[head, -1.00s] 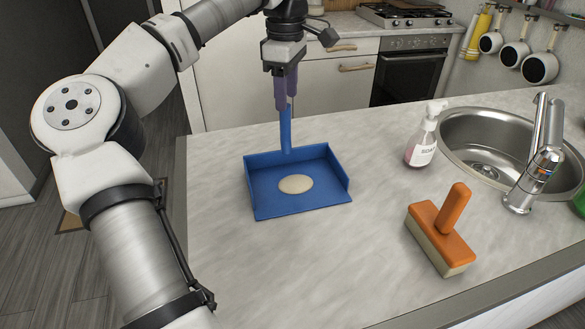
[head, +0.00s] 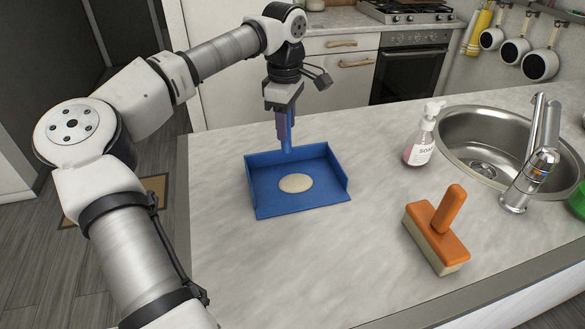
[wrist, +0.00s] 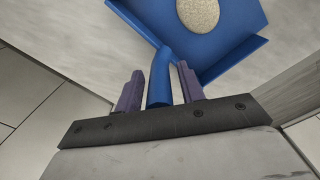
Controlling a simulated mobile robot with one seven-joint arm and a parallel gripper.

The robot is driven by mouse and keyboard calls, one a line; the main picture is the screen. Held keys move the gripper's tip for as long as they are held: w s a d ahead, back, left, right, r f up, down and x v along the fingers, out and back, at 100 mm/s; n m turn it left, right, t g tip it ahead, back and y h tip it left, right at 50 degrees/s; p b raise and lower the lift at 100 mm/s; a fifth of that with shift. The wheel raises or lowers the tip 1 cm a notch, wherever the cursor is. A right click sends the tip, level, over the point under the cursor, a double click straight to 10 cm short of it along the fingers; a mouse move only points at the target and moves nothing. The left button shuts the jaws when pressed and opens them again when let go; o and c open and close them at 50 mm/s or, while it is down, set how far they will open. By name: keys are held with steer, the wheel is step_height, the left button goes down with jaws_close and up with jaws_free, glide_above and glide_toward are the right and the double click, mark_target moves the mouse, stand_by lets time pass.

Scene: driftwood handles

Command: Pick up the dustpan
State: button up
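The blue dustpan (head: 265,200) lies flat on the countertop, its handle (head: 288,138) rising upright from its back edge. A pale round patch (head: 296,183) lies in the pan. My gripper (head: 283,135) points down over the handle. In the wrist view, the handle (wrist: 160,78) stands between the two purple fingers of my gripper (wrist: 160,75). Narrow gaps show between the fingers and the handle, so the gripper looks open around it. The upper end of the handle is hidden at the gripper's base.
An orange brush (head: 438,240) stands at the right on the counter (head: 330,265). A soap bottle (head: 422,138), a sink (head: 470,130) and a tap (head: 535,160) are at the back right. The counter around the dustpan is clear.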

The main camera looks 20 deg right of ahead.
steer(key=c, duration=0.7)
steer(key=shift+r, duration=0.15)
steer(key=shift+c, duration=0.2)
